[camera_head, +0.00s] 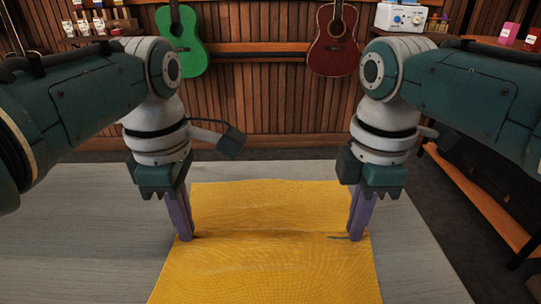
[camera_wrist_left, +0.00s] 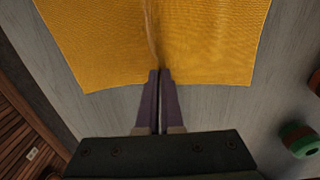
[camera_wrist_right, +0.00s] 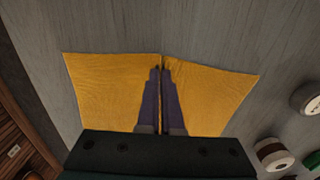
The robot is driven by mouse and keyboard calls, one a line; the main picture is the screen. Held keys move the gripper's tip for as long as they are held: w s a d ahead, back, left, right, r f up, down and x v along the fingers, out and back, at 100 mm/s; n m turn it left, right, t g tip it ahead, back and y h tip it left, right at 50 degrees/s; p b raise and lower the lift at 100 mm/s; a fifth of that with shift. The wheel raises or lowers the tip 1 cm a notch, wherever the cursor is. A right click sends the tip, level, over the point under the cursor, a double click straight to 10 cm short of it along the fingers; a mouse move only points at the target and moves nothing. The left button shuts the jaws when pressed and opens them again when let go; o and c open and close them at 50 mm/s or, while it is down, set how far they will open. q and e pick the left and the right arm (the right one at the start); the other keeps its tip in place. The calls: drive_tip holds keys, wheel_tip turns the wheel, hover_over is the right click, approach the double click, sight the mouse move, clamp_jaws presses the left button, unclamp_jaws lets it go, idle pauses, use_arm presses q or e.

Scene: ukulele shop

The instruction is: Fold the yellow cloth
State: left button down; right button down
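The yellow cloth (camera_head: 270,275) lies spread on the grey table, with a low ridge running across it between my two grippers. My left gripper (camera_head: 184,238) is at the cloth's left edge. In the left wrist view its fingers (camera_wrist_left: 160,72) are nearly together, with a crease of the cloth (camera_wrist_left: 210,40) rising from between the tips. My right gripper (camera_head: 353,238) is near the cloth's right edge. In the right wrist view its fingers (camera_wrist_right: 160,70) are also together on a crease in the cloth (camera_wrist_right: 105,90). The cloth's near edge is cut off in the head view.
The grey table (camera_head: 80,240) is bare to the left of the cloth and in a strip to its right. A green guitar (camera_head: 182,45) and a red guitar (camera_head: 332,45) hang on the wooden wall behind. A wooden bench (camera_head: 480,205) stands at the right, off the table.

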use_arm(q)
drive_tip(key=shift+s, duration=0.1)
use_arm(e)
drive_tip(key=shift+r, duration=0.15)
idle(0.4)
